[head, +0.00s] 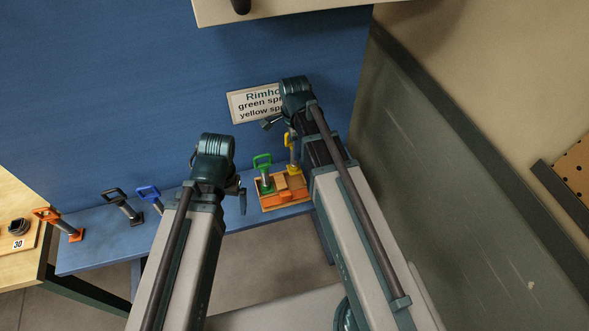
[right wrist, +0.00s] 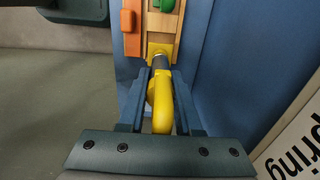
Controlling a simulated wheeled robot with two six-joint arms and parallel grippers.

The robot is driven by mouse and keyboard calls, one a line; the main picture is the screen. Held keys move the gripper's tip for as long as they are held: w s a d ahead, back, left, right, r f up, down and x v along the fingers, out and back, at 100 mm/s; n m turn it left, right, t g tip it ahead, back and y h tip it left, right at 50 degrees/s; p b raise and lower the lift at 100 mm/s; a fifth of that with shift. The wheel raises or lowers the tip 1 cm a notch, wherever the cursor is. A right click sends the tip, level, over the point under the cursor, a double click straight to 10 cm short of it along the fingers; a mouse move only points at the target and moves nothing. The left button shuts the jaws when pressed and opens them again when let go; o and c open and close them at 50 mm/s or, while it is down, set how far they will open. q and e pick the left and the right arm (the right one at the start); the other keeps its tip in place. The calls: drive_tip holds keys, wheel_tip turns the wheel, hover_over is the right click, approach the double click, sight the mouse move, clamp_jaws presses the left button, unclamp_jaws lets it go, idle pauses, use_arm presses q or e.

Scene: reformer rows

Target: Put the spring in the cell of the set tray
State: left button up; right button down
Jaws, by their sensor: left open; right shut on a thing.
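The set tray (head: 285,206), orange and wooden, sits on the blue bench. My right gripper (head: 284,133) is shut on the handle of the yellow spring (head: 292,162), over the tray's back right part. In the right wrist view the yellow handle (right wrist: 161,103) is between the fingers, its far end against the wooden tray (right wrist: 150,40). I cannot tell whether it is seated in a cell. My left gripper (head: 241,194) is open and empty, left of the tray.
A sign (head: 255,103) naming green and yellow springs is on the blue wall. Blue (head: 149,195), black (head: 122,205) and orange (head: 60,224) handled springs stand to the left. A grey panel (head: 450,170) rises on the right. A shelf (head: 290,10) overhangs above.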

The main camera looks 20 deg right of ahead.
sight(295, 163)
use_arm(q)
wheel_tip(295, 163, down, 3)
drive_tip(key=shift+f+b, duration=0.15)
drive_tip(key=shift+b, duration=0.85)
use_arm(e)
wheel_tip(295, 163, down, 3)
drive_tip(key=shift+f, duration=0.1)
use_arm(q)
drive_tip(key=shift+f, duration=0.1)
use_arm(e)
drive_tip(key=shift+f, duration=0.1)
use_arm(q)
wheel_tip(295, 163, down, 4)
drive_tip(key=b, duration=0.3)
drive_tip(key=shift+r+b, duration=0.25)
drive_tip(key=shift+b, duration=0.1)
use_arm(e)
wheel_tip(295, 163, down, 4)
drive_tip(key=shift+r, duration=0.25)
drive_tip(key=shift+f, duration=0.15)
drive_tip(key=c, duration=0.6)
unclamp_jaws()
use_arm(q)
drive_tip(key=shift+f, duration=0.15)
